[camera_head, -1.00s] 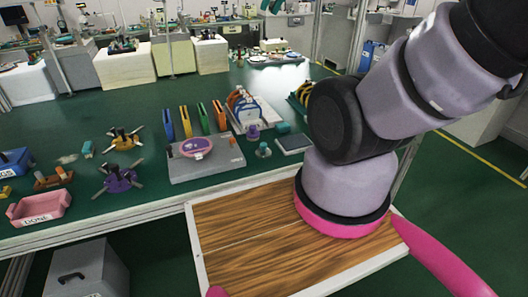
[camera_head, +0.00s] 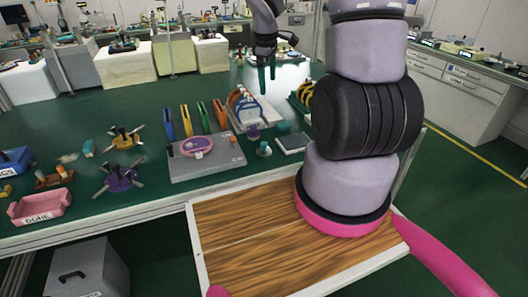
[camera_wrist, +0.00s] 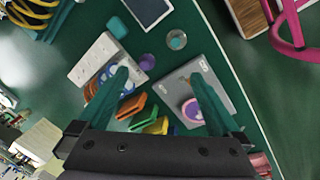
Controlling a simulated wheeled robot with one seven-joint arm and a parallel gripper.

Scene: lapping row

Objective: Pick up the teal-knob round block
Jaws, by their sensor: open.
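The teal-knob round block (camera_head: 264,149), a small grey round base with a teal top, stands on the green bench right of the grey plate. In the wrist view it (camera_wrist: 176,40) shows above the gap between my fingertips, in clear view. My gripper (camera_head: 267,80) hangs above the bench, farther back than the block, with its teal fingers pointing down. In the wrist view my gripper (camera_wrist: 158,76) is open with nothing between its fingers, and it is apart from the block.
Near the block stand a purple-knobbed piece (camera_head: 253,132), a teal block (camera_head: 283,127) and a dark flat panel (camera_head: 292,143). A white rack (camera_head: 262,113) and several upright coloured tools stand behind. Bare green bench surrounds the block.

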